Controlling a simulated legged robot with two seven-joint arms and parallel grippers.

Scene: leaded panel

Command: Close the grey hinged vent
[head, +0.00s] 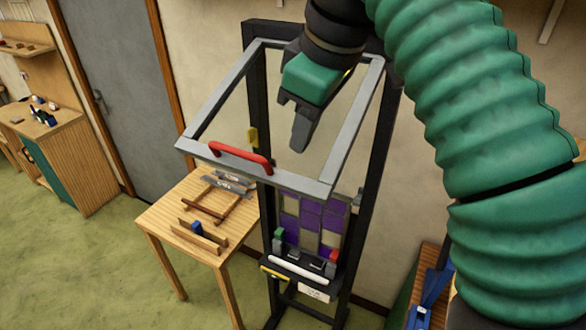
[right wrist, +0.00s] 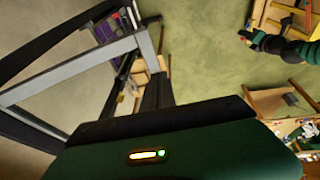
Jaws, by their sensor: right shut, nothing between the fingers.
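The grey hinged vent (head: 320,187) is a grey rectangular frame on a tall black stand (head: 367,165). It stands open, swung out from the top of the stand, with a red handle (head: 240,157) along its front edge. Part of the grey frame also shows in the right wrist view (right wrist: 75,75). My right gripper (head: 300,143) is shut and empty. It points down and overlaps the frame's opening in the head view, apart from the red handle. I cannot tell its exact height relative to the frame. My left gripper does not show in the head view.
Below the vent, the stand holds a panel with purple panes (head: 310,214) and a black ledge with a white bar (head: 298,270). A wooden table (head: 160,220) with wooden frame pieces stands to the left. A grey door (head: 125,90) and a wooden cabinet (head: 80,160) are farther back.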

